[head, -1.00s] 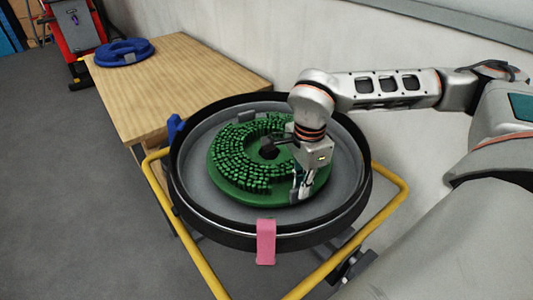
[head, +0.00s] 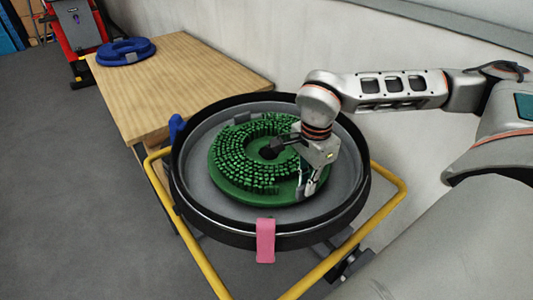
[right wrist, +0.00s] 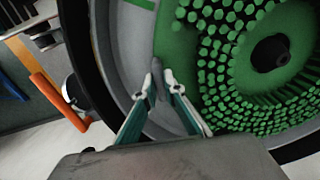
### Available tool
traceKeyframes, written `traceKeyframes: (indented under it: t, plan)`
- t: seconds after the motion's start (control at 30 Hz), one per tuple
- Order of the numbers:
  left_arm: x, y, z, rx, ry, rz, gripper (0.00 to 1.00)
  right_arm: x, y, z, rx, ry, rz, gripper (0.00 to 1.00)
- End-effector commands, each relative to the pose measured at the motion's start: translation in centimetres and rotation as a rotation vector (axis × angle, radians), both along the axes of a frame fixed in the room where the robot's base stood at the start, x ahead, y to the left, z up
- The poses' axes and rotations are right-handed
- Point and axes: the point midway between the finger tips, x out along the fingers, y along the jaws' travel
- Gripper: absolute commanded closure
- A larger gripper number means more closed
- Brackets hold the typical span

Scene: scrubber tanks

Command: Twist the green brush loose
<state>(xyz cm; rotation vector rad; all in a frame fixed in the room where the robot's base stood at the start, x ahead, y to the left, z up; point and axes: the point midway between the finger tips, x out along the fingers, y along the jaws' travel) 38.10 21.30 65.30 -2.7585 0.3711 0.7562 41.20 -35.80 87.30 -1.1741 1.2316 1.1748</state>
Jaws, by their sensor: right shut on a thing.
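The green brush (head: 238,172) is a round disc with dense bristles and a dark hub, lying face up inside the grey, black-rimmed round tank (head: 190,195). A grey tab (head: 240,118) stands at its far edge. My right gripper (head: 311,186) reaches down at the brush's right edge. In the right wrist view its two fingers (right wrist: 161,82) are closed on a narrow grey tab at the edge of the green brush (right wrist: 220,62). The exact finger contact is partly hidden by the fingers. My left gripper is not in view.
A yellow tubular frame (head: 207,272) surrounds the tank. A pink clip (head: 265,242) hangs on the near rim and a blue one (head: 176,127) at the left. A wooden table (head: 185,75) behind holds a blue brush (head: 125,51). A wall runs close behind.

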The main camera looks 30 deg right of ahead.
Motion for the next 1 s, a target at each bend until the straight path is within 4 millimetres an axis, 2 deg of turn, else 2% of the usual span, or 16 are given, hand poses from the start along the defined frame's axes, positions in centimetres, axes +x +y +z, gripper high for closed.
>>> traceKeyframes:
  t: [0.17,0.2,0.27,0.67,0.83,1.0]
  plan:
    - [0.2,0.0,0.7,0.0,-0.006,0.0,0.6,0.0,-0.8,0.0,-0.001,0.0,0.032,1.0]
    - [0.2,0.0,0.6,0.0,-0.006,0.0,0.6,0.0,-0.8,0.0,-0.001,0.0,0.033,0.83]
    - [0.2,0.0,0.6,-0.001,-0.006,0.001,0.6,0.0,-0.7,-0.1,-0.001,0.0,0.033,0.71]
    - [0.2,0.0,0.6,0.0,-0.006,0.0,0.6,-0.2,-0.7,0.2,-0.001,0.007,0.032,0.71]
    - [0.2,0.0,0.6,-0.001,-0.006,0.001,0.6,0.0,-0.7,2.5,-0.001,-0.001,0.031,0.71]
    - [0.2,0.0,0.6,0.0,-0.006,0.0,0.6,0.1,-0.7,6.1,0.0,-0.004,0.032,0.71]
